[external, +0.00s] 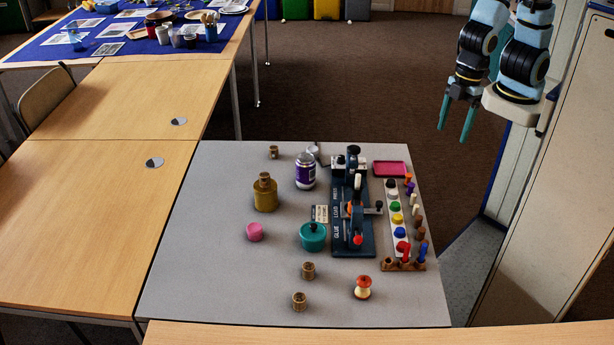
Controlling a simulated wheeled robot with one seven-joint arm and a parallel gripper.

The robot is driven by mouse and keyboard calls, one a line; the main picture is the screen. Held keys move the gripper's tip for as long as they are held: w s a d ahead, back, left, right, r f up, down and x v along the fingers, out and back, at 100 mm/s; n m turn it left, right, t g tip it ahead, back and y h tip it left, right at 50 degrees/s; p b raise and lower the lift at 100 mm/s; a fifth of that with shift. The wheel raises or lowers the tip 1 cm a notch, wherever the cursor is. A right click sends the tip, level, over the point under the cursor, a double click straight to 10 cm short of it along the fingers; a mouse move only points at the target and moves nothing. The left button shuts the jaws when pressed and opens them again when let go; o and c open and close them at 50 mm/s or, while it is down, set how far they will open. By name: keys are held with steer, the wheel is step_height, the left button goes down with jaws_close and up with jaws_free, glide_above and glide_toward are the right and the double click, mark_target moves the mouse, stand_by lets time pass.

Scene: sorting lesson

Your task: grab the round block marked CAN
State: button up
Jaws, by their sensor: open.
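I cannot read the word CAN on any block in this view. Several small brown round blocks stand on the grey table: one at the back (273,152), and two at the front, the farther one (308,271) and the nearer one (299,302). Another small brown round piece (264,178) sits on top of a mustard-yellow pot. A purple can (305,173) with a silvery top stands upright at the back. My gripper (456,120) hangs open and empty at the upper right, beyond the table's right edge and well away from the blocks.
A dark blue machine (340,242) with levers stands mid-table. Right of it are a strip of coloured knobs (397,221), wooden holders (403,266) and a pink tray (390,168). The left front is clear.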

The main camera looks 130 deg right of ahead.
steer(key=w+a+f+m+y+b, duration=0.1)
steer(key=w+f+m+y+b, duration=0.2)
steer(key=w+f+m+b, duration=0.75)
steer(key=m+t+y+b, duration=0.6)
steer(key=m+y+b, duration=0.3)
steer(key=m+b, duration=0.45)
glide_toward(299, 295)
steer(key=shift+s+a+r+n+b, duration=0.1)
steer(key=shift+a+r+n+b, duration=0.25)
steer(key=shift+n+b, duration=0.35)
steer(key=x, duration=0.5)
steer(key=shift+p, duration=0.3)
steer(key=shift+d+f+p+x, duration=0.1)
steer(key=shift+f+p+x, duration=0.05)
steer(key=shift+x, duration=0.75)
steer(key=shift+d+f+p+x, duration=0.1)
steer(key=shift+p+x, duration=0.1)
steer(key=shift+x, duration=0.7)
steer(key=shift+d+f+p+x, duration=0.1)
steer(key=shift+f+p+x, duration=0.05)
steer(key=shift+x, duration=0.75)
steer(key=shift+c, duration=0.2)
jaws_close()
